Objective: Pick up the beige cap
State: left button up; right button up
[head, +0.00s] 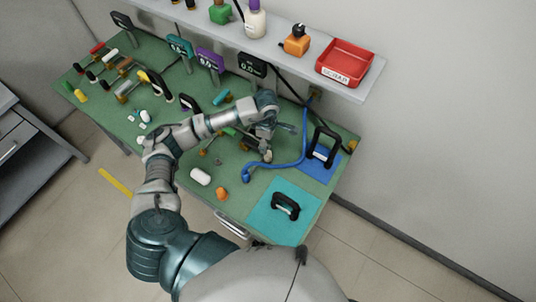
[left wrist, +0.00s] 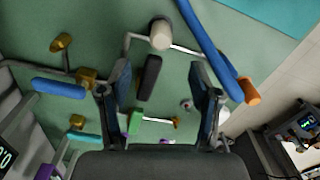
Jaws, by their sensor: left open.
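A beige, rounded cap (left wrist: 160,34) shows at the top of the left wrist view, beyond my fingertips and touching a thin metal rod. A small beige piece in the head view (head: 267,156), just below my gripper on the green bench, looks like the same cap. My left gripper (left wrist: 160,92) is open, with its two dark fingers apart and no object held between them. In the head view my left gripper (head: 284,127) is over the bench, partly hidden by its own wrist. My right gripper is not in view.
A blue hose (head: 283,165) curves close to the right of the gripper. A white cylinder (head: 200,177) and an orange piece (head: 221,193) lie near the front edge. Blue (head: 318,172) and teal (head: 264,212) mats bear black handles. A shelf with a red tray (head: 345,62) overhangs the back.

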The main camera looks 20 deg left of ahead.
aim_at(268, 153)
pick_arm(q)
notch_tip(268, 153, down, 3)
jog(key=shift+d+r, duration=0.1)
notch_tip(268, 153, down, 6)
jog(key=shift+f+p, duration=0.1)
jog(key=shift+p, duration=0.45)
jog(key=shift+d, duration=0.1)
jog(key=c, duration=1.2)
grip_shut()
notch_tip(268, 153, up, 10)
jog(key=shift+r+b, duration=0.1)
jog(key=shift+b, duration=0.3)
